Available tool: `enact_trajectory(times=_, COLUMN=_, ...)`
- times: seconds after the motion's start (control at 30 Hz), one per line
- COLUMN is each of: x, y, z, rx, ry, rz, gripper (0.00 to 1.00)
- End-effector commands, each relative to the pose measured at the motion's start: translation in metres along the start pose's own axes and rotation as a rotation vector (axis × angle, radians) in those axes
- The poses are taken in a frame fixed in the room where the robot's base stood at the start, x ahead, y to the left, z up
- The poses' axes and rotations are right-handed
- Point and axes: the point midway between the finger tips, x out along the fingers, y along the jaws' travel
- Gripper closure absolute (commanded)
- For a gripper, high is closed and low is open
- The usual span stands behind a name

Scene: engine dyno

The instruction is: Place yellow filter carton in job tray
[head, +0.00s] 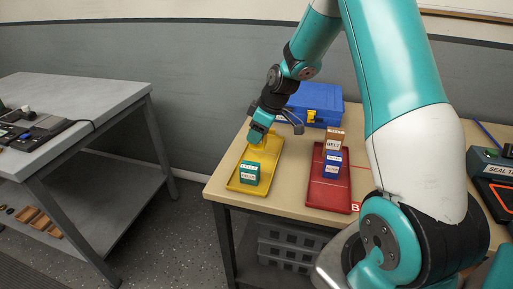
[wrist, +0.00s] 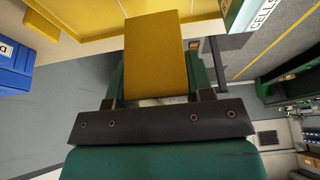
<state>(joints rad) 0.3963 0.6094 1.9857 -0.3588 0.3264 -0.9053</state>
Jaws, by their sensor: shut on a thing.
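The yellow filter carton (wrist: 155,55) is held between the fingers of my gripper (wrist: 155,88) in the wrist view. In the head view my gripper (head: 258,136) is at the far end of the yellow tray (head: 235,181), and the carton is hard to tell from that tray. A red tray (head: 328,202) lies to the right on the same bench. No readable label shows which one is the job tray. Whether the carton touches the yellow tray is unclear.
A green carton (head: 249,173) stands in the yellow tray's near half. A brown BELT carton (head: 334,138) and a blue carton (head: 331,165) stand in the red tray. A blue case (head: 318,102) is behind. Bare bench (head: 286,172) separates the trays.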

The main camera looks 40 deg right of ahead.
Motion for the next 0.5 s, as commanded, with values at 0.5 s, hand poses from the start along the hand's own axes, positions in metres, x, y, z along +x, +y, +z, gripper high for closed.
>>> enact_trajectory(times=0.5, x=0.053, y=-0.001, z=0.022, rx=0.0, ry=0.0, rz=-0.002, gripper=0.77)
